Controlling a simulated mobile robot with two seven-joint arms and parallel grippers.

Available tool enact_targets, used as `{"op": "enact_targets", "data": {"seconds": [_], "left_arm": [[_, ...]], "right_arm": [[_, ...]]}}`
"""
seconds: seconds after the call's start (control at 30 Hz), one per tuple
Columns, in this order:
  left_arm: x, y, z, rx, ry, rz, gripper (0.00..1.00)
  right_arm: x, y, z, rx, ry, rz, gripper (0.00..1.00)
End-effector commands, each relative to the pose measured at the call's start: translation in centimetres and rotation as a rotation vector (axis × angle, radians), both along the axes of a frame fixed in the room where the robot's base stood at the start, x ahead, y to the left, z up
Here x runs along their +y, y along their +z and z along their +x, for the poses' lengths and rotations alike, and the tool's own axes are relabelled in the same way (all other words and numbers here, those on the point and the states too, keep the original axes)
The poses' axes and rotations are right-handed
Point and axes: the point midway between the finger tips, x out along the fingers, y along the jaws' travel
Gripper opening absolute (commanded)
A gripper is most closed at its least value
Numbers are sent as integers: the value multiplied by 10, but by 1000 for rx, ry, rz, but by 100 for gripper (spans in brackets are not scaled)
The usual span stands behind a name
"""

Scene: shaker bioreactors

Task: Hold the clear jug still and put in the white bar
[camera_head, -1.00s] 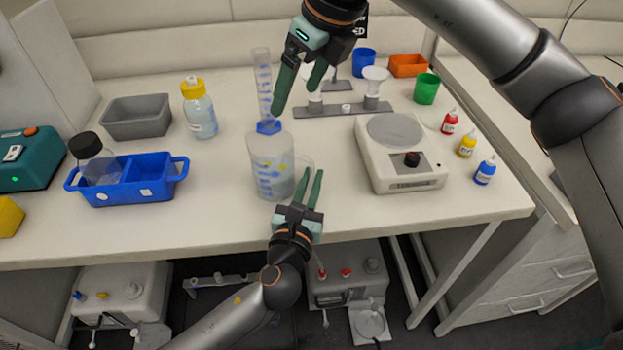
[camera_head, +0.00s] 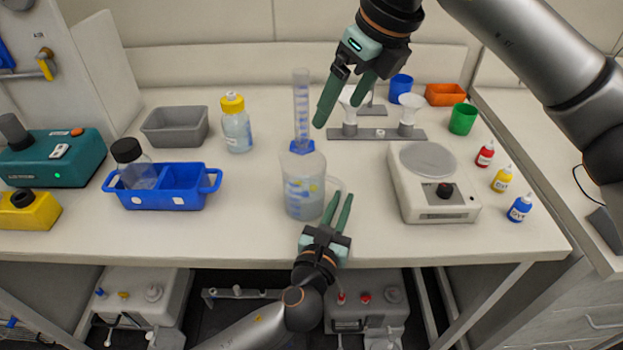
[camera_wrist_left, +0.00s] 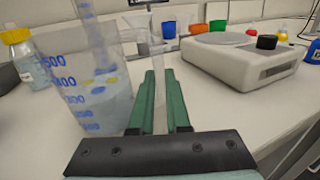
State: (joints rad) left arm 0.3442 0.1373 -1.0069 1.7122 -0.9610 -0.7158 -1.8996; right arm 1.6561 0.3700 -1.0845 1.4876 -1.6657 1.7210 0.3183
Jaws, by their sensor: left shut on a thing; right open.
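The clear jug (camera_head: 303,197) stands upright near the table's front edge, with blue marks and liquid inside. Small yellow and blue patches show in it. It also shows at the left of the left wrist view (camera_wrist_left: 85,85). My left gripper (camera_head: 338,208) is shut on the jug's handle, at its right side; its green fingers (camera_wrist_left: 160,100) also show in the wrist view. My right gripper (camera_head: 342,112) is open and empty, above and behind the jug. A small white piece (camera_head: 380,133), perhaps the white bar, lies on the grey rack; it is too small to be sure.
A measuring cylinder (camera_head: 301,105) stands close behind the jug. The grey rack (camera_head: 428,134) holds white funnels. A balance (camera_head: 433,190) stands to the right. A blue caddy (camera_head: 180,188) and a yellow-capped bottle (camera_head: 237,130) are left. Table between caddy and jug is clear.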

Motion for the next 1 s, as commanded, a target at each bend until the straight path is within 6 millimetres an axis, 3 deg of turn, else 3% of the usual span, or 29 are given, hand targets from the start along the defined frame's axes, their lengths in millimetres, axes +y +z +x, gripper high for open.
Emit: {"op": "enact_targets", "data": {"seconds": [0.3,0.33,0.63,1.0], "left_arm": [[0,0,0,-1,0,0,0],[0,0,0,-1,0,0,15],[0,0,0,-1,0,0,49],[3,-1,-8,1,0,0,49]], "right_arm": [[0,0,0,0,1,0,88],[0,0,0,0,1,0,88],[0,0,0,0,1,0,88],[0,0,0,0,0,0,88]]}}
